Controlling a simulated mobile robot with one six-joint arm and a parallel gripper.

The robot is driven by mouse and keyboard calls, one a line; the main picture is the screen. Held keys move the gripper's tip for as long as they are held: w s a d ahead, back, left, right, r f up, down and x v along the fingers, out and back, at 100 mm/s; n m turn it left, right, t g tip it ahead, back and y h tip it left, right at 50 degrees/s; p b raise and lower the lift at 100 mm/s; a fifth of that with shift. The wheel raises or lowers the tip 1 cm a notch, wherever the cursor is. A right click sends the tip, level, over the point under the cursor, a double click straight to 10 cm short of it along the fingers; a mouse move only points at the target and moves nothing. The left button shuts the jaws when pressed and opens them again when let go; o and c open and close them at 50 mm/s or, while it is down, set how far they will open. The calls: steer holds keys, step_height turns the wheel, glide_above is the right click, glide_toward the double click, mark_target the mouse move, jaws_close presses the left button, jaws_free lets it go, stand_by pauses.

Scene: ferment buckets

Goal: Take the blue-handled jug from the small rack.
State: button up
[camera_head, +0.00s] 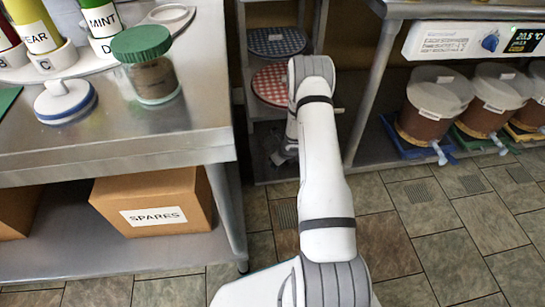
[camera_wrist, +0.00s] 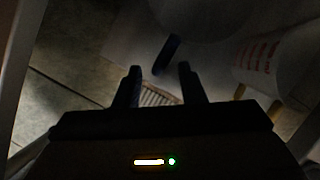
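In the wrist view, a dark blue handle (camera_wrist: 166,53) stands out from a dim pale body (camera_wrist: 195,22), which looks like the jug. The handle lies just beyond and roughly between the fingertips of my gripper (camera_wrist: 159,72). The fingers are apart with a clear gap, and I see no contact with the handle. In the head view, my arm reaches into the low part of the small rack (camera_head: 240,60), and my gripper (camera_head: 283,155) is small and dark there. The jug cannot be made out in the head view.
A pale container with red markings (camera_wrist: 262,55) is at the right in the wrist view. A steel table (camera_head: 130,140) stands left; a shelf with several buckets (camera_head: 437,100) stands right.

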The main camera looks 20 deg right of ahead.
steer(key=b+x, duration=0.1)
steer(key=x, duration=0.2)
steer(key=shift+a+f, duration=0.15)
steer(key=shift+f, duration=0.15)
steer(key=shift+r, duration=0.1)
jaws_close()
